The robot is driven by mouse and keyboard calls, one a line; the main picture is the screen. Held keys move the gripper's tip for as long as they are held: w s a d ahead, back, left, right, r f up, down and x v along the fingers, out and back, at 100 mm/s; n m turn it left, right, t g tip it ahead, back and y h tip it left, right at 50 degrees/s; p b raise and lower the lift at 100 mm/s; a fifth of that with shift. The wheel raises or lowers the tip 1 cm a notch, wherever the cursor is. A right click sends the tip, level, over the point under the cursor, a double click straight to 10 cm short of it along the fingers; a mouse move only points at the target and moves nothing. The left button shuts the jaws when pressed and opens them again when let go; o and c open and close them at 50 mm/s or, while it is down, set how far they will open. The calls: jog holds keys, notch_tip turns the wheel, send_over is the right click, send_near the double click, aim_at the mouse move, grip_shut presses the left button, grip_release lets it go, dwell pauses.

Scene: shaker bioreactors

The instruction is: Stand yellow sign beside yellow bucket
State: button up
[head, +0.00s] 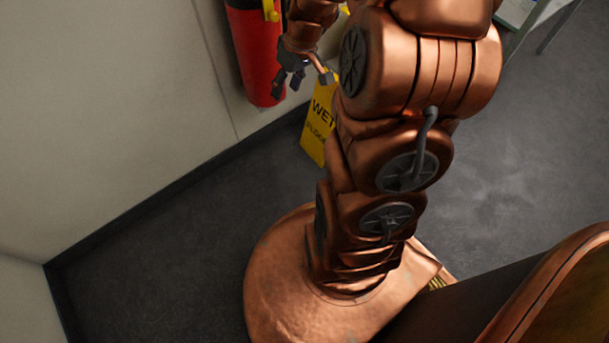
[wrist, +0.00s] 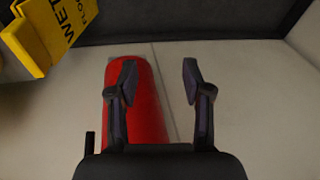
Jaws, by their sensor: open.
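The yellow sign (head: 318,122) with black "WET" lettering stands on the floor near the wall in the head view, partly hidden behind my arm. In the wrist view the yellow sign (wrist: 50,30) is at the upper left, cut off by the frame edge. My gripper (head: 293,80) is above and left of the sign in the head view, near the wall. In the wrist view my gripper (wrist: 158,80) has its two fingers apart with nothing between them, and the sign is outside them. No yellow bucket can be made out in either view.
A red fire extinguisher (head: 258,55) is on the wall close to my gripper; the red cylinder (wrist: 135,105) lies behind the fingers in the wrist view. Dark floor (head: 160,240) is clear at left. A table edge (head: 540,20) shows at the upper right.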

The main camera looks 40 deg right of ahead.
jog(key=s+a+r+g, duration=0.3)
jog(key=s+a+r, duration=0.1)
jog(key=s+a, duration=0.65)
jog(key=s+a+r+g+h, duration=0.1)
jog(key=s+a, duration=0.1)
jog(key=s, duration=0.5)
jog(key=s+a+r+g+h, duration=0.1)
jog(key=s+a, duration=0.1)
jog(key=s, duration=0.5)
jog(key=shift+s+r+m+g, duration=0.2)
jog(key=shift+r+m+g, duration=0.1)
jog(key=shift+r, duration=0.05)
jog(key=shift+a, duration=0.1)
